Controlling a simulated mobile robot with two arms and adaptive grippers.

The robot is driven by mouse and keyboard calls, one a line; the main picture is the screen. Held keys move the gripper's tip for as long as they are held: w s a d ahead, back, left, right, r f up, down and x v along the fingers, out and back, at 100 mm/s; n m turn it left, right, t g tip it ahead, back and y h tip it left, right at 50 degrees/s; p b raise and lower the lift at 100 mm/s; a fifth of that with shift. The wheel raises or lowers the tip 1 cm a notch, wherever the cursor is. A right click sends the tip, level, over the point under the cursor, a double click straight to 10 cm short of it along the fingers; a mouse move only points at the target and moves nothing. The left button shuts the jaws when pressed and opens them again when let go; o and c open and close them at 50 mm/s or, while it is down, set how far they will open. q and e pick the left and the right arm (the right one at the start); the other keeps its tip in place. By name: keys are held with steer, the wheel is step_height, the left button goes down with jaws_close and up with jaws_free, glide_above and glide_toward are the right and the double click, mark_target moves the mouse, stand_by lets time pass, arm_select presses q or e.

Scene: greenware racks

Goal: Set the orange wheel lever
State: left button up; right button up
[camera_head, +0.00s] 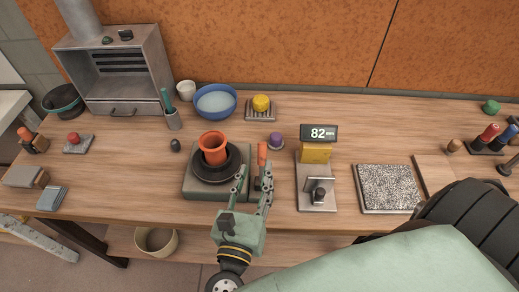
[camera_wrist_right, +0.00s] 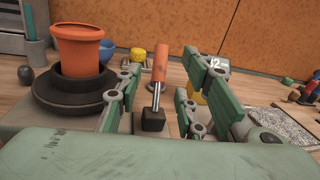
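The orange wheel lever (camera_head: 262,155) stands upright at the right side of the small potter's wheel (camera_head: 203,190). In the right wrist view the lever (camera_wrist_right: 160,64) has an orange grip on a metal rod with a dark base block. An orange pot (camera_head: 213,150) stands on the wheel's dark round head; it also shows in the right wrist view (camera_wrist_right: 80,50). My right gripper (camera_head: 253,182) is open, just in front of the lever. In the right wrist view the lever shows between its two fingers (camera_wrist_right: 157,88), with space on both sides. My left gripper does not show.
A gauge stand (camera_head: 317,195) with a display reading 82 is close right of the lever. A purple-topped knob (camera_head: 276,139) is just behind it. A blue bowl (camera_head: 215,101) and a yellow sponge-like piece (camera_head: 261,102) are farther back. A speckled slab (camera_head: 388,188) lies to the right.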

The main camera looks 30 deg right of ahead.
mark_target(261, 155)
steer(key=p+x, duration=0.2)
steer(key=x, duration=0.5)
steer(key=shift+s+p, duration=0.1)
steer(key=shift+p, duration=0.25)
steer(key=shift+w+d+f, duration=0.1)
steer(key=shift+w+d, duration=0.15)
steer(key=shift+w, duration=0.05)
steer(key=shift+c, duration=0.2)
jaws_close()
